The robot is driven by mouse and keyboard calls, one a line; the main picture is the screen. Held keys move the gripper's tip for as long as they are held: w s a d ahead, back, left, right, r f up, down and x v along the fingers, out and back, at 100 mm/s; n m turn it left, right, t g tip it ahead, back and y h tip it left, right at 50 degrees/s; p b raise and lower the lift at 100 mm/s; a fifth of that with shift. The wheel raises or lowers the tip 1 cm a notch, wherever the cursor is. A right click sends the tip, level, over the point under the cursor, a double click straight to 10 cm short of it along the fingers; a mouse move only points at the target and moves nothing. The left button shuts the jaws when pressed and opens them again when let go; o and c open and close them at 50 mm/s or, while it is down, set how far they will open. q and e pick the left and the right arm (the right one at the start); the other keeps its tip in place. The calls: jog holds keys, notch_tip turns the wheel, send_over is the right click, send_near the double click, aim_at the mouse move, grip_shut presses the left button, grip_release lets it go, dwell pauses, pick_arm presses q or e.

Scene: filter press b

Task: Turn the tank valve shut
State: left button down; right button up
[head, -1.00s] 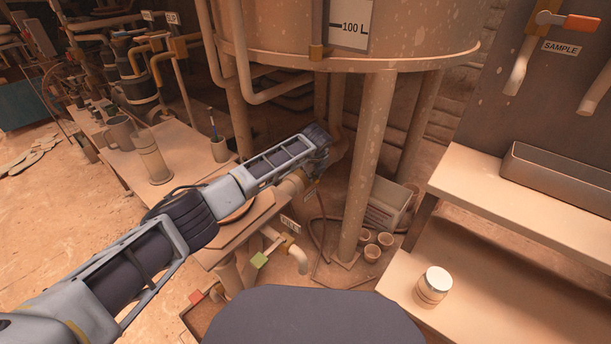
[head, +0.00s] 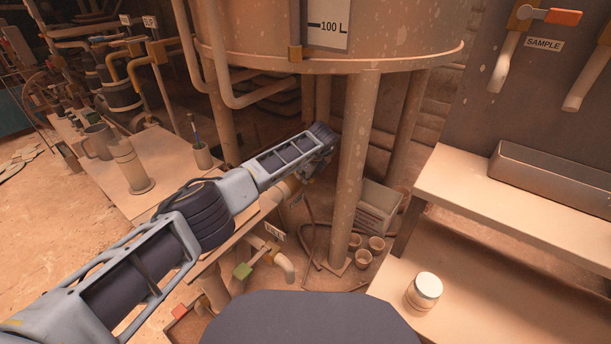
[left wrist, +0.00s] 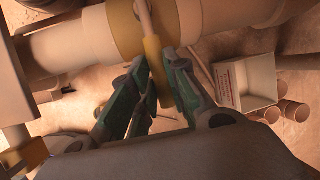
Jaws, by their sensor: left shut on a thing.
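The tank (head: 400,40) stands on legs at the back centre of the head view. The tank valve shows in the left wrist view as a brass-coloured collar (left wrist: 125,32) on a pale pipe, with a yellow-sleeved lever (left wrist: 157,72) sticking out of it. My left gripper (left wrist: 156,88) is shut on this lever, with a green-padded finger on each side of the sleeve. My right gripper is not in view.
A tank leg (head: 355,170) stands close to the right of my left gripper. A crate (head: 378,205) and small pots (head: 362,258) are on the floor. A jar (head: 425,290) stands on the bench at right.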

pick_arm(q)
jog(key=c, duration=1.4)
grip_release()
jog(key=shift+v, duration=6)
